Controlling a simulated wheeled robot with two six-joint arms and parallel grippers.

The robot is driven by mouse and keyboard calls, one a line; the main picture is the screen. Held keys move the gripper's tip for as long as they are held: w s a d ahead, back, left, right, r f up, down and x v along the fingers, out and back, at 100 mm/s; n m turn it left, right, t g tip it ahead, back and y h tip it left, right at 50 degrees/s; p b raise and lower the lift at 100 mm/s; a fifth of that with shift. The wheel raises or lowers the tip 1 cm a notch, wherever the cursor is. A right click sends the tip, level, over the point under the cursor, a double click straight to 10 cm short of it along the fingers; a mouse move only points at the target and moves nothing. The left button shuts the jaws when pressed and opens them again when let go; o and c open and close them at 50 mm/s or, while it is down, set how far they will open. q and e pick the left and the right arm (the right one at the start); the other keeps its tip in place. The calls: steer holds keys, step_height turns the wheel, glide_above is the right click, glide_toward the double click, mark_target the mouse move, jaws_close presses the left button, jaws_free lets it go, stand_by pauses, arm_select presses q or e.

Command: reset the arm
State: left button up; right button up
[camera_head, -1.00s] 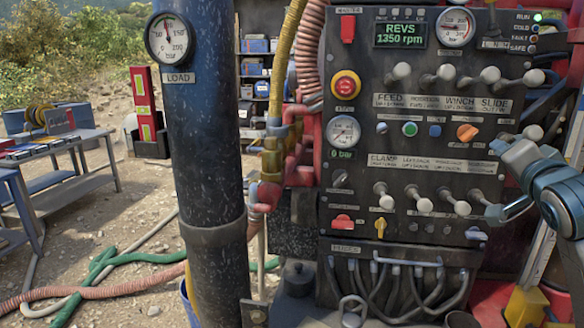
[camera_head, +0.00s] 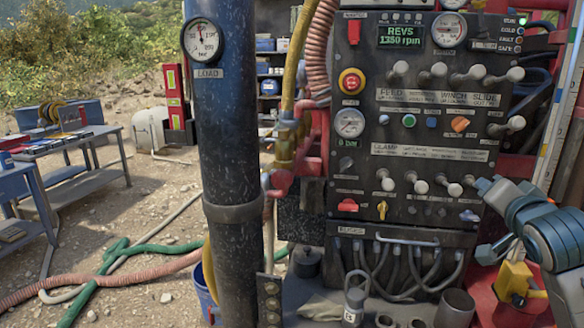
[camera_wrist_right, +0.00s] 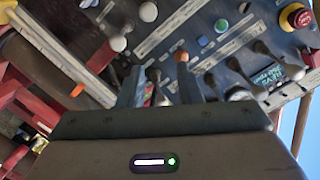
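My right arm comes in from the right edge in the head view. Its gripper (camera_head: 490,216) is at the lower right of the dark control panel (camera_head: 355,205), near the right end of the lower lever row. In the right wrist view the two fingers of the gripper (camera_wrist_right: 160,88) stand apart with panel surface showing between them; I see nothing clamped. Several pale-knobbed levers (camera_head: 421,187) line the panel. An orange knob (camera_wrist_right: 182,57) appears just beyond one finger in the right wrist view. I cannot tell whether a finger touches any control. My left gripper is out of view.
A blue-black column (camera_head: 232,130) with a load gauge (camera_head: 201,40) stands left of the panel. Red emergency button (camera_head: 351,81) is on the panel. Black hoses (camera_head: 380,270) hang below it. A yellow object (camera_head: 514,283) sits low right. Hoses (camera_head: 130,252) cross the ground left.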

steer(key=s+a+f+n+g+y, duration=0.1)
steer(key=s+a+f+n+g, duration=0.15)
steer(key=f, duration=0.65)
steer(key=s+a+f+n+g, duration=0.1)
steer(key=s+a+f, duration=0.15)
steer(key=f, duration=0.65)
steer(key=s+a+f+n+g+y, duration=0.15)
steer(key=s+f, duration=0.25)
steer(key=f, duration=0.6)
steer(key=s+a+f+n+g, duration=0.35)
steer(key=s+f, duration=0.55)
steer(key=s, duration=0.3)
steer(key=s+a+f+n+g, duration=0.2)
steer(key=s+a+f+g, duration=0.15)
steer(key=s+f, duration=0.75)
steer(key=s+d+f+g, duration=0.1)
steer(key=d+f, duration=0.1)
steer(key=f, duration=1.3)
steer(key=s+d+f+g, duration=0.1)
steer(key=d+f, duration=0.1)
steer(key=f, duration=1.2)
steer(key=s+d+f, duration=0.1)
steer(key=s+f, duration=1.7)
steer(key=shift+f+g, duration=0.15)
steer(key=shift+g, duration=0.25)
